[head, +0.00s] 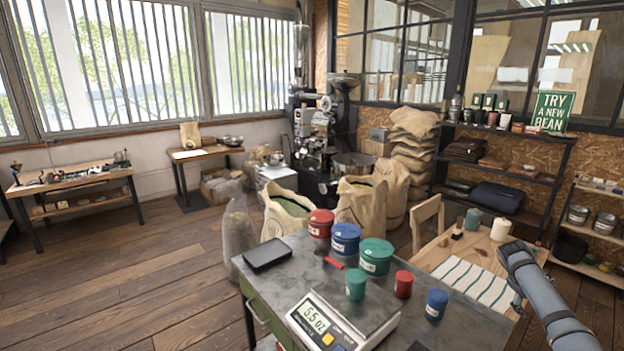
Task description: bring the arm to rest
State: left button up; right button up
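One of my arms (545,295) rises from the lower right corner, a blue-grey link ending in a darker joint beside the wooden table. My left arm and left gripper are not in view either. The arm's visible part holds nothing and stands to the right of the metal-topped bench (290,275).
The bench carries red (320,222), blue (345,238) and green (376,256) tubs, smaller cups, a black tray (267,254) and a lit scale (340,318). A wooden table (440,258) with a striped cloth (478,283) adjoins. Floor at left is clear.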

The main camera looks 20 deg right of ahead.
jog(key=s+d+f+n+h, duration=0.1)
jog(key=s+d+f, duration=0.2)
jog(key=f, duration=0.3)
jog(key=s+d+f+h, duration=0.1)
jog(key=s+d+f, duration=0.2)
jog(key=s+f, duration=0.15)
jog(key=s+d+f+n+t, duration=0.2)
jog(key=s+f+n+t, duration=0.2)
jog(key=s+f, duration=1.1)
jog(key=s+a+f+m+g+y, duration=0.15)
jog(key=s+a+f, duration=0.25)
jog(key=a+f, duration=0.7)
jog(key=s+a+f+y, duration=0.35)
jog(key=a+f, duration=0.45)
jog(key=a, duration=0.7)
jog(key=s+a+f+m+y, duration=0.1)
jog(key=a+f, duration=0.2)
jog(key=a, duration=0.7)
jog(key=s+a+f+y, duration=0.1)
jog(key=a+f+y, duration=0.15)
jog(key=a, duration=0.85)
jog(key=s+a+f+m, duration=0.1)
jog(key=a+f, duration=0.3)
jog(key=a, duration=0.6)
jog(key=f+b, duration=0.3)
jog(key=b, duration=0.1)
jog(key=d+f+b, duration=0.1)
jog(key=f+b, duration=0.1)
jog(key=shift+f+b, duration=0.35)
jog(key=shift+b, duration=0.05)
